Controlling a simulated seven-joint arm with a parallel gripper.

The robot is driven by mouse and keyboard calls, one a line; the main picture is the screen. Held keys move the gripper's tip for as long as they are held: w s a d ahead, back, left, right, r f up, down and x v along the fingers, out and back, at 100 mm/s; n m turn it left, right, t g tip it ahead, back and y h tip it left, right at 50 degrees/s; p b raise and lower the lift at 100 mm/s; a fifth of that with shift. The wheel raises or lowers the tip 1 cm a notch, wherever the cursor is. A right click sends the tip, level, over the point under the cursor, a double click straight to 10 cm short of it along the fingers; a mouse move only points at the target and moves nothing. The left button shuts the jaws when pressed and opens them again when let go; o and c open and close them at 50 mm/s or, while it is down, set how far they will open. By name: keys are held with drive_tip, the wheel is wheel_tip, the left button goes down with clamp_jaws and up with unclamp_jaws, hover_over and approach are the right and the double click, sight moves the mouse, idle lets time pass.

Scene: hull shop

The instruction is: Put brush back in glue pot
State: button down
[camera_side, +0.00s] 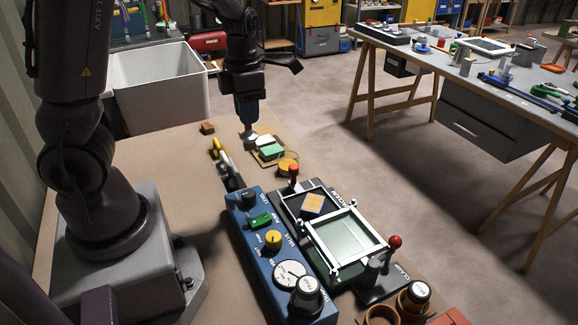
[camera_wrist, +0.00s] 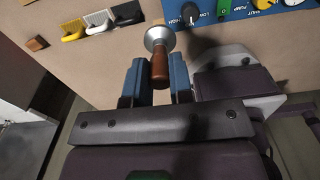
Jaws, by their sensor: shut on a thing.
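My gripper (camera_side: 248,118) is at the far part of the brown bench in the side view, pointing down. In the side view the held thing is mostly hidden by the fingers. No glue pot can be told for sure. Two round brown holders stand at the lower right of the side view, one empty (camera_side: 380,315) and one with a dark, pale-topped knob (camera_side: 416,294) in it.
A blue control panel (camera_side: 262,262) with knobs and a framed clamp unit (camera_side: 345,240) with red-balled levers fill the front bench. Yellow, white and black pieces (camera_wrist: 97,22) stand in a row. A green block (camera_side: 271,152) lies near my gripper. A white bin (camera_side: 155,85) stands behind.

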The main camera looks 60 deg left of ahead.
drive_tip(key=shift+w+a+f+n, duration=0.1)
drive_tip(key=shift+w+a+n, duration=0.05)
drive_tip(key=shift+n, duration=0.15)
drive_tip(key=shift+w+a+f, duration=1.05)
drive_tip(key=shift+w+f, duration=0.95)
drive_tip(key=shift+f, duration=0.15)
drive_tip(key=shift+w+a+f, duration=1.05)
drive_tip(key=shift+w+f, duration=1)
drive_tip(key=shift+f, duration=0.1)
drive_tip(key=shift+w+a+f, duration=1.05)
drive_tip(key=shift+w+f, duration=0.95)
drive_tip(key=shift+f, duration=0.15)
drive_tip(key=shift+f, duration=0.1)
drive_tip(key=c, duration=1)
unclamp_jaws()
